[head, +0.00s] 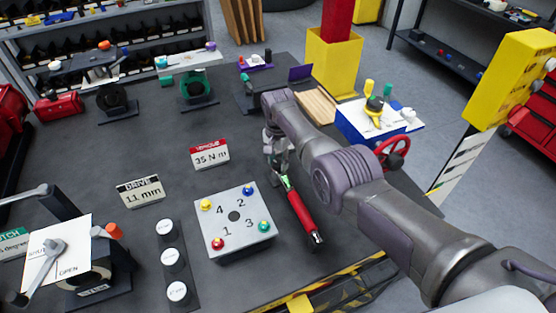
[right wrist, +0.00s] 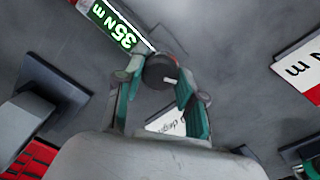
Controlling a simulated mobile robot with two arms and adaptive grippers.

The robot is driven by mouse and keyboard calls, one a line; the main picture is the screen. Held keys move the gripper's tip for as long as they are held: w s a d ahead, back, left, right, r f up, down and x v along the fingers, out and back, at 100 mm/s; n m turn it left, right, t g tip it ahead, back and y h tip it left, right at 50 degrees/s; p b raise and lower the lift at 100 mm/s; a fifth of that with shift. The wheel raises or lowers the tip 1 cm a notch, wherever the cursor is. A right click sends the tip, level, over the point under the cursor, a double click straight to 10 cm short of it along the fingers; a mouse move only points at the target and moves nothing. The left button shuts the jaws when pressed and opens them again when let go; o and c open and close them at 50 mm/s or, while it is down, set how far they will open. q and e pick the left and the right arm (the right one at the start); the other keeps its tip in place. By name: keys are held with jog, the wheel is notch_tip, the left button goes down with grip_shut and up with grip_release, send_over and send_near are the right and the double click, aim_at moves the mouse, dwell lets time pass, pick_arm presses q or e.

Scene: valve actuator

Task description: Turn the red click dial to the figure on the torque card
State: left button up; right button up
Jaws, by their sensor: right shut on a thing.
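The torque card (head: 210,153), white with a red top band, reads 35 N m and stands on the dark table. A red-handled tool (head: 300,212) lies right of the numbered block, its upper end under my right gripper (head: 278,168). In the right wrist view my right gripper (right wrist: 158,85) is shut on a dark round dial (right wrist: 159,71) with a short white mark; it does not look red there. A green-lit display (right wrist: 120,26) beside the dial reads 35 N m. My left gripper is not in view.
A grey block (head: 232,246) with numbered coloured knobs stands just left of the tool. A drive card (head: 141,191) reads 11 mm. Several white-topped pieces sit in a strip (head: 190,291). A red handwheel (head: 393,152) is right of my arm. The table's middle is open.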

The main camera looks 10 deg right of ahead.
aim_at(278, 163)
jog(key=shift+w+r, duration=0.1)
jog(key=o, duration=1.2)
jog(key=shift+c, duration=0.2)
notch_tip(278, 163, up, 12)
